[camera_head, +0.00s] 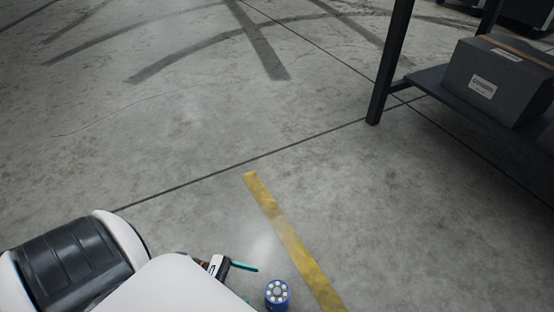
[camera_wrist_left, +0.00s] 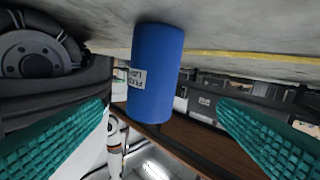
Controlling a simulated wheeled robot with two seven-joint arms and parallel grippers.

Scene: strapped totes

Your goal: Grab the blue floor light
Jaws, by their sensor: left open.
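The blue floor light (camera_head: 277,294) is a short blue cylinder standing upright on the floor at the bottom of the head view, with a ring of pale lamps on top. My right gripper is not in view.
A yellow floor stripe (camera_head: 285,237) runs just right of the light. A dark metal shelf (camera_head: 378,95) with a grey strapped tote (camera_head: 490,85) stands at the upper right. The concrete floor around the light is otherwise clear.

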